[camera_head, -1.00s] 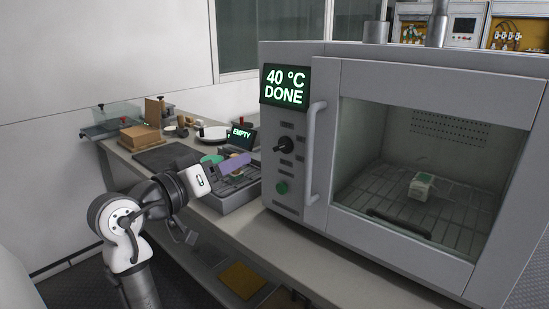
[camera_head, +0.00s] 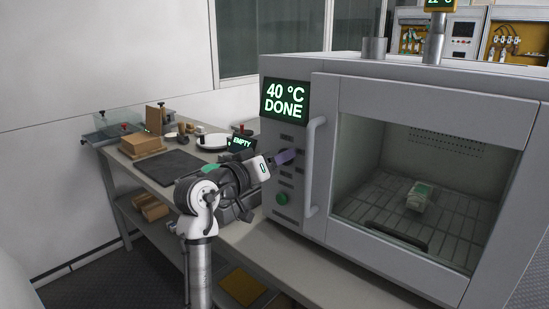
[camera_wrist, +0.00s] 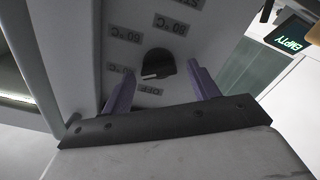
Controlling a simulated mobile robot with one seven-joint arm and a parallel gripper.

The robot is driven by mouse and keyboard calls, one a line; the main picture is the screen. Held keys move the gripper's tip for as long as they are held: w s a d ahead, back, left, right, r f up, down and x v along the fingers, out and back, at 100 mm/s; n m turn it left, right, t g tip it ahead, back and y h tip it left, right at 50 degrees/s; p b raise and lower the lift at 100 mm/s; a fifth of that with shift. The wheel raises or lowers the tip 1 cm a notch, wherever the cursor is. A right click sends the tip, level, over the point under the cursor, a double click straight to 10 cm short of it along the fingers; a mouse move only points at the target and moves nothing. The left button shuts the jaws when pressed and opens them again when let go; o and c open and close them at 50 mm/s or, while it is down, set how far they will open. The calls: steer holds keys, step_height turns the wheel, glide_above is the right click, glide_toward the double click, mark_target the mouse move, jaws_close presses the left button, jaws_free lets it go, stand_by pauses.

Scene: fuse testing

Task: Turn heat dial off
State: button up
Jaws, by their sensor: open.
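The heat dial (camera_wrist: 157,64) is a dark round knob on the grey oven's (camera_head: 318,230) front panel. In the wrist view it has a white mark on its lower left side, near the "40 °C" label (camera_wrist: 122,69) and above the "OFF" label (camera_wrist: 149,91). My gripper (camera_wrist: 161,70) is open, with a purple finger on each side of the dial, apparently not touching it. In the head view my gripper (camera_head: 290,156) is at the panel and hides the dial. The oven display (camera_head: 285,100) reads "40 °C DONE".
A green button (camera_head: 282,199) is below the dial and a vertical door handle (camera_head: 313,165) to its right. A small white-green item (camera_head: 420,197) sits on the oven rack. A display reading "EMPTY" (camera_head: 242,143) and a white plate (camera_head: 213,141) are on the bench behind my arm.

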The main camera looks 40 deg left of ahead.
steer(key=c, duration=1)
steer(key=shift+n+p, duration=0.3)
steer(key=shift+p, duration=0.1)
steer(key=shift+a+f+n+p, duration=0.1)
steer(key=shift+f+n+p, duration=0.05)
steer(key=shift+n+p, duration=2.9)
steer(key=shift+f+n+p, duration=0.1)
steer(key=shift+n+p, duration=2.55)
steer(key=shift+p, duration=0.8)
